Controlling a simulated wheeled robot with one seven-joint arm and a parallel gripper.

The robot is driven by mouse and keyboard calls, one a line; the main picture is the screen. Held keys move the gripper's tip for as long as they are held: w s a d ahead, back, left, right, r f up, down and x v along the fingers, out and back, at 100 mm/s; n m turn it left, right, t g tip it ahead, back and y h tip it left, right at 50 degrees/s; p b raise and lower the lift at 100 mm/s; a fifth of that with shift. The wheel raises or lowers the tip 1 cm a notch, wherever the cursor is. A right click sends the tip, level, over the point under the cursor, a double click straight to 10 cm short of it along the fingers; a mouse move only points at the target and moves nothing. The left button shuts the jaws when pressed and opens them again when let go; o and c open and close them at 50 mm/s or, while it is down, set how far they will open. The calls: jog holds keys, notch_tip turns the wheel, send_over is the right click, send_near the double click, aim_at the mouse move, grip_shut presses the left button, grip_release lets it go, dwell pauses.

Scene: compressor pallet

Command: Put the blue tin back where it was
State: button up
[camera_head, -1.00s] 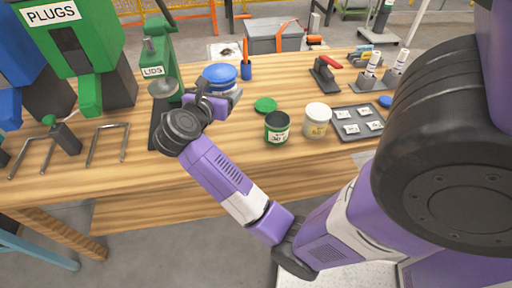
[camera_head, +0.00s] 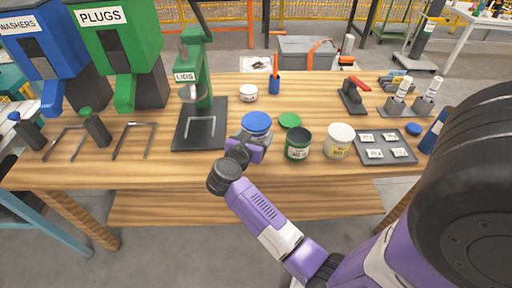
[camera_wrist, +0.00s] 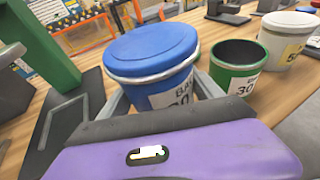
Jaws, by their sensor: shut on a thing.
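The blue tin (camera_head: 257,124) with its blue lid on is upright at the middle of the wooden bench, left of the green tin. My gripper (camera_head: 246,141) is shut on it from the front left. The wrist view shows the blue tin (camera_wrist: 152,62) between my fingers, with part of its label visible. Its lower part is hidden by my gripper, so I cannot tell whether its base touches the bench. The open green tin (camera_head: 298,143) stands just right of it, also in the wrist view (camera_wrist: 236,72).
A green lid (camera_head: 290,120) lies behind the tins. A white tin (camera_head: 338,141) and a grey tray (camera_head: 371,154) with labelled packets stand to the right. The green lids press (camera_head: 203,135) is close on the left. A small white jar (camera_head: 249,93) stands behind.

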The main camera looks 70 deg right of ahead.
jog(key=shift+f, duration=2.95)
jog(key=shift+f+b, duration=0.2)
jog(key=shift+b, duration=0.1)
jog(key=o, duration=1.6)
jog(key=shift+c, duration=0.2)
jog(key=shift+r, duration=0.15)
